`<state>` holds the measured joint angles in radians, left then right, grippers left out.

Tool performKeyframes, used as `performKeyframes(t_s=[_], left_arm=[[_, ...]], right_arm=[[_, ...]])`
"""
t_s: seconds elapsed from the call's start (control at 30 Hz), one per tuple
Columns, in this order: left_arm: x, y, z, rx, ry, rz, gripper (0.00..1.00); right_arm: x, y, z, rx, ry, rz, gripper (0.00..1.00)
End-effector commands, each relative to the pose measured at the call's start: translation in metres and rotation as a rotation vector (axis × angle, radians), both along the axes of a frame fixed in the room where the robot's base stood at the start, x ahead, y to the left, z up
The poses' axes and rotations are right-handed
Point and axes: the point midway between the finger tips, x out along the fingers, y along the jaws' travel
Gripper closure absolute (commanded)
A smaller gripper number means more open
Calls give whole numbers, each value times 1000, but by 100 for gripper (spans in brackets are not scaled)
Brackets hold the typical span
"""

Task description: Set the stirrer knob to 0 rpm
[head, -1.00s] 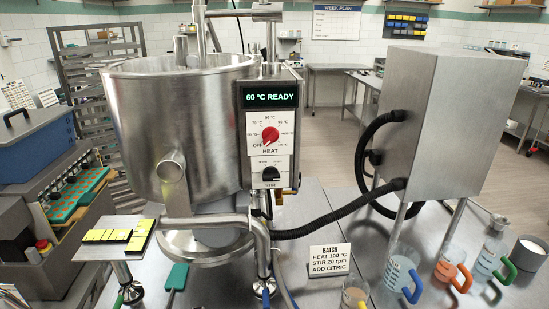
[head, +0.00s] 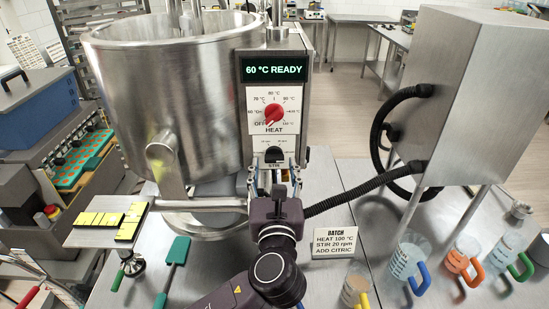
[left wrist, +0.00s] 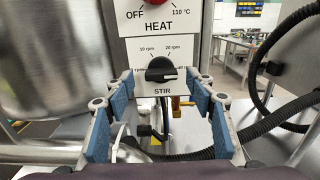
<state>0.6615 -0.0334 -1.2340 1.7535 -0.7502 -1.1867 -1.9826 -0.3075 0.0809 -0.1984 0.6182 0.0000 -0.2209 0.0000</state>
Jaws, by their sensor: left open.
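The black stirrer knob (head: 274,155) is on the control box, above the STIR label and below the red heat knob (head: 273,113). In the left wrist view the stirrer knob (left wrist: 161,70) shows whole, its grip bar lying about level, under the 10 rpm and 20 rpm marks; I cannot tell which end is the pointer. My left gripper (head: 272,178) is open in front of the knob. Its blue-padded fingers (left wrist: 159,100) stand wide apart, one on each side and a little below the knob, not touching it. My right gripper is out of view.
The display (head: 274,69) reads 60 °C READY. The steel kettle (head: 180,90) stands left of the control box. A black hose (head: 365,190) runs to the steel cabinet (head: 440,100) at right. A batch card (head: 334,243) and several jugs (head: 405,258) stand on the table.

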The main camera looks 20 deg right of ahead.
Motion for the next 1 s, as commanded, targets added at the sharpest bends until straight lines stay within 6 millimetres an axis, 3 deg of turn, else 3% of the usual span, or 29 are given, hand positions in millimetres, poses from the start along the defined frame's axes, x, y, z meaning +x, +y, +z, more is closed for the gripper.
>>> performKeyframes(t_s=[0.2,0.5,0.87,1.0], left_arm=[[17,-6,1,-2,2,-1,49],[20,-6,0,-4,2,-1,49],[19,-6,0,-4,2,-1,89],[19,-6,-1,-6,3,-1,91]], right_arm=[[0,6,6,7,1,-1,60],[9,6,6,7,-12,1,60],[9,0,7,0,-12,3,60],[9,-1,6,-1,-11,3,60]])
